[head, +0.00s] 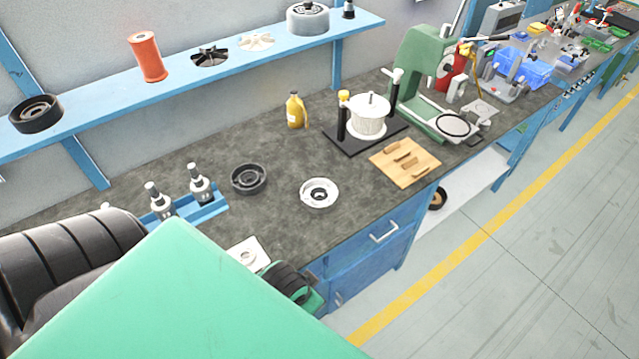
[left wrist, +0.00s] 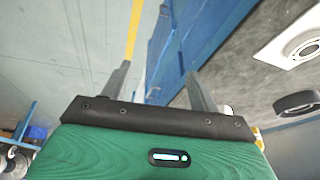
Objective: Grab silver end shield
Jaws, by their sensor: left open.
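The silver end shield (head: 319,193) is a round, light metal ring with a dark centre. It lies flat on the dark bench top, to the right of a black round part (head: 248,179). My left gripper (left wrist: 158,82) is open in the left wrist view, its two fingers wide apart with nothing between them. Floor and the blue bench front show beyond the fingers. In the head view its fingertips are hidden, with green and black parts of my arm filling the lower left. I cannot make out the silver end shield in the left wrist view. My right gripper is not in view.
A white square plate (head: 243,252) lies near the bench's front edge. A blue holder (head: 208,209) with bottles stands left. A wooden board (head: 405,163), a black-based fixture (head: 368,138) and a green press (head: 418,75) stand right. Bench top around the shield is clear.

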